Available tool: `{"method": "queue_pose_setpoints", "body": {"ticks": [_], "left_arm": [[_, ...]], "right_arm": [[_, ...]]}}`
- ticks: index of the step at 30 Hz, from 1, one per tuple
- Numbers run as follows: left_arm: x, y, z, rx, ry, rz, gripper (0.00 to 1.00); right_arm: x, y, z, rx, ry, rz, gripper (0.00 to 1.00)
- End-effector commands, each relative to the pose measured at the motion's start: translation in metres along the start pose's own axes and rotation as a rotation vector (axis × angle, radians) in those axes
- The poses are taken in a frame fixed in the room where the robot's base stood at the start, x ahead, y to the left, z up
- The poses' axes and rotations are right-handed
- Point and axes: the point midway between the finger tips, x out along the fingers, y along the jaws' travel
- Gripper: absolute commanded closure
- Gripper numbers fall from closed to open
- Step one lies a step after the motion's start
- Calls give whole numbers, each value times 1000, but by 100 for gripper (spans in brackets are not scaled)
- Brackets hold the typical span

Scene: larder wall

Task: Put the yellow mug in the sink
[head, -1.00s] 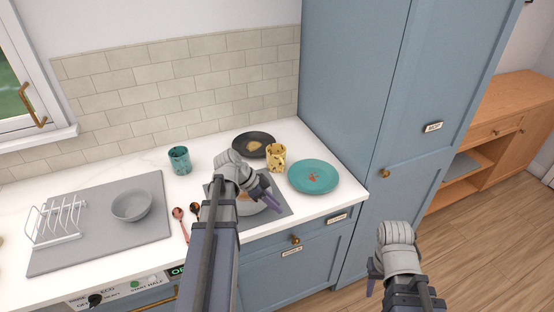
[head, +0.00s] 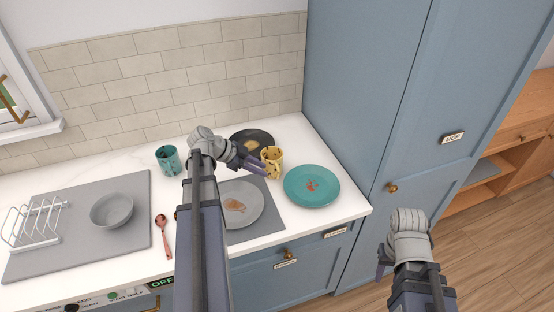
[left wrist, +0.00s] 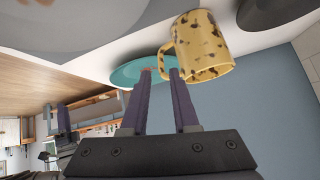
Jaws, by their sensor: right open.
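The yellow mug (head: 274,157) with dark spots stands upright on the white counter between the dark plate and the teal plate. In the left wrist view the mug (left wrist: 205,45) is just beyond my fingertips, its handle toward them. My left gripper (head: 262,166) is at the mug's left side. Its two fingers (left wrist: 160,74) are apart, with the handle close to the tips; I cannot tell whether they touch it. My right gripper (head: 382,262) is open and empty, low in front of the blue cabinet. No sink shows in these views.
A teal plate (head: 325,187) with food scraps lies right of the mug. A dark plate (head: 262,137) lies behind it, and a grey plate (head: 250,208) on a grey mat in front. A teal cup (head: 168,160), grey bowl (head: 112,210) and rack (head: 35,226) are further left. A tall blue cabinet (head: 375,90) bounds the right.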

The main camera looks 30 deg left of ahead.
Motion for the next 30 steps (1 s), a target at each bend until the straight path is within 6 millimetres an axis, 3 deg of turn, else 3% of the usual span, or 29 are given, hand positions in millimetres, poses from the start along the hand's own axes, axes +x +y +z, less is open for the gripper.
{"method": "queue_pose_setpoints", "body": {"ticks": [9, 17, 26, 30], "left_arm": [[26, 0, 3, 1, 0, 1, 72], [32, 0, 2, 0, -1, 1, 72], [74, -2, 5, 1, -1, 3, 72], [80, -3, 3, 0, -1, 0, 72]], "right_arm": [[20, -2, -1, 0, 0, 0, 57], [24, -2, -1, 0, 0, 0, 57], [54, -5, -3, 0, 0, 0, 57], [56, -5, -3, 0, 0, 0, 57]]}}
